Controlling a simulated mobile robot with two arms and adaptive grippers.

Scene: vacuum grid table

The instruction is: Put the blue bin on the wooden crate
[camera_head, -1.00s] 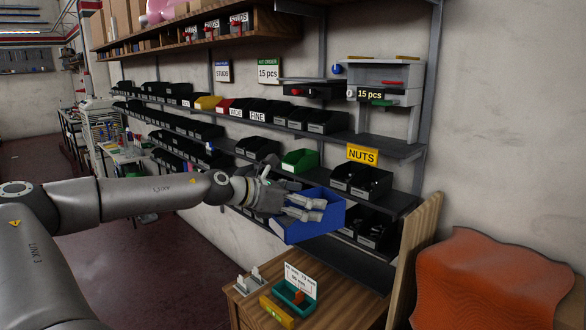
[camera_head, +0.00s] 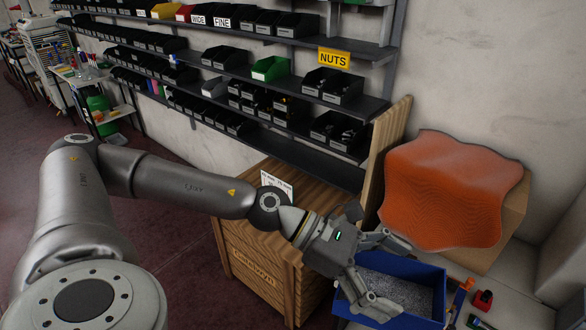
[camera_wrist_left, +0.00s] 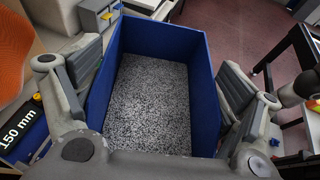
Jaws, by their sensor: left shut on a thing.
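The blue bin (camera_head: 420,262) is at the lower right in the head view. Its inside looks speckled grey, and its blue wall also shows in the left wrist view (camera_wrist_left: 203,95). My left gripper (camera_head: 395,278) is shut on the bin, with one finger along each of two opposite sides; the left wrist view shows both fingers (camera_wrist_left: 160,80). The wooden crate (camera_head: 250,262) stands left of the bin, partly hidden behind my left arm. A white card (camera_head: 277,183) stands on its top. The bin is beside the crate. My right gripper is not in view.
An orange wavy sheet (camera_head: 450,190) covers a cardboard box beyond the bin. A red item (camera_head: 482,299) lies on the pale surface at right. Shelves with black bins (camera_head: 333,85) line the wall.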

